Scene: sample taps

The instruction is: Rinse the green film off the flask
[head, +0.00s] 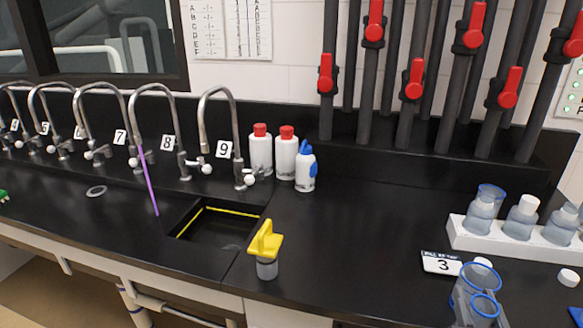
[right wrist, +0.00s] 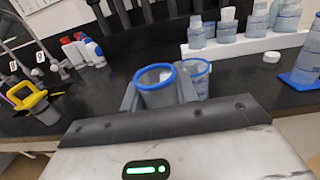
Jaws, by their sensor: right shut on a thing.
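My right gripper (head: 484,312) is shut on a clear blue-rimmed vessel (head: 485,305) at the bottom right of the head view. In the right wrist view this vessel (right wrist: 157,88) sits upright between the fingers. A second blue-rimmed clear vessel (head: 480,276) stands right behind it; I cannot tell if they touch. No green film can be made out on either. Gooseneck taps line the back left, with labels such as 7, 8 and 9 (head: 226,148). My left gripper is not in view.
A sink (head: 215,230) with yellow edging lies below tap 9. A yellow-topped item (head: 266,248) stands right of it. Red-capped bottles (head: 261,150) and a blue-topped bottle (head: 306,168) stand behind. A white rack (head: 470,243) and a card marked 3 (head: 441,263) are at right. The middle counter is clear.

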